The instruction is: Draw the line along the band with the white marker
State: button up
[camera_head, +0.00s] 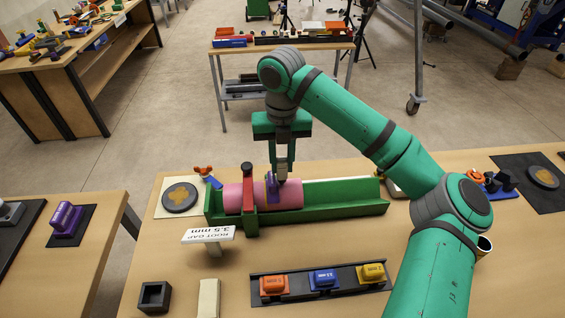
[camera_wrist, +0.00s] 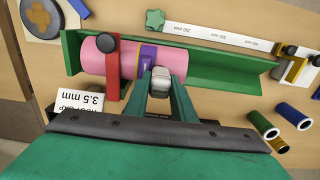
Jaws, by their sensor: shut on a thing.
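A pink pipe (camera_head: 290,194) lies in a green channel stand (camera_head: 335,205) on the table, with a red upright clamp (camera_head: 248,190) across it. A purple band (camera_head: 271,190) wraps the pipe right of the clamp. It also shows in the wrist view (camera_wrist: 147,54), with a yellowish strip. My gripper (camera_head: 281,160) points down over the pipe beside the band. In the wrist view its fingers (camera_wrist: 160,90) are shut on a pale grey-white piece (camera_wrist: 160,74), which looks like the white marker. Its tip is hidden, so I cannot tell whether it touches the pipe.
A sign reading "ROOT GAP 3.5 mm" (camera_head: 208,234) stands in front of the stand. A black rack (camera_head: 300,294) holds orange, blue and yellow blocks. A dark round disc (camera_head: 180,196) lies left. A white ruler (camera_wrist: 215,37) lies behind the stand. Coloured tubes (camera_wrist: 262,124) lie right.

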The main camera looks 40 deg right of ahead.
jog(key=shift+w+d+f, duration=0.15)
jog(key=shift+w+d, duration=0.1)
jog(key=shift+w, duration=0.25)
dwell(0.3)
jog(key=shift+s, duration=0.35)
jog(key=shift+a, duration=0.25)
jog(key=shift+s+a, duration=0.5)
jog(key=shift+s, duration=0.35)
jog(key=shift+w+d, duration=0.15)
jog(key=shift+w, duration=0.15)
dwell(0.5)
jog(key=shift+d, duration=0.2)
jog(key=shift+w, duration=0.25)
